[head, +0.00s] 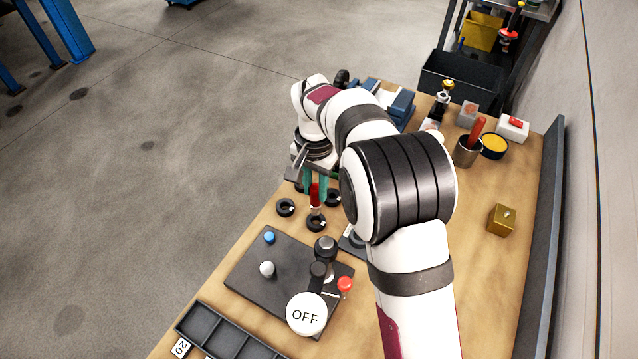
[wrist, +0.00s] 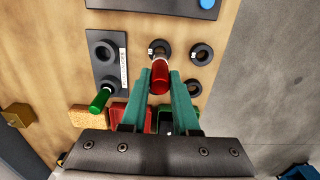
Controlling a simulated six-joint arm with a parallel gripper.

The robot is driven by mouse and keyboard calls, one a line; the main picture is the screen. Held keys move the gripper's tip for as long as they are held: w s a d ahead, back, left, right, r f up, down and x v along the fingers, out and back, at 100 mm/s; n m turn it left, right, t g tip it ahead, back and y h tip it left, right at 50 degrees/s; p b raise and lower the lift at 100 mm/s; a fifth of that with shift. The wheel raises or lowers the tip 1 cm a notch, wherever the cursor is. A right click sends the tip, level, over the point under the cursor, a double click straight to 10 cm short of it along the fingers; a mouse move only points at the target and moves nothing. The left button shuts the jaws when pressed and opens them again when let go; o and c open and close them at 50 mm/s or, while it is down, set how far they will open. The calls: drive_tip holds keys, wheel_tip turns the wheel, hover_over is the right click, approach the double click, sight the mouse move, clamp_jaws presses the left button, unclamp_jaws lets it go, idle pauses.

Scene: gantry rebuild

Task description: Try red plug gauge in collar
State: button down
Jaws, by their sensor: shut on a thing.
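The red plug gauge (wrist: 160,76) is between the green fingers of my gripper (wrist: 160,88), which is shut on it. It also shows in the head view (head: 315,194), with my gripper (head: 315,186) around it. The gauge's far end is at a black collar (wrist: 160,48), which lies on the bench and shows in the head view (head: 315,223). The gauge overlaps the collar's near edge in the wrist view. I cannot tell whether its tip is above the bore or inside it.
Other black collars (wrist: 201,54) (head: 285,207) lie close by. A red tray (wrist: 119,115) is near my gripper. A dark panel (head: 247,281) with knobs and a compartment tray (head: 220,333) occupy the bench front.

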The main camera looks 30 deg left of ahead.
sight(315, 198)
drive_tip(key=shift+f, duration=1.55)
drive_tip(key=shift+f, duration=0.4)
idle(0.5)
drive_tip(key=shift+r, duration=0.1)
drive_tip(key=shift+r, duration=2.9)
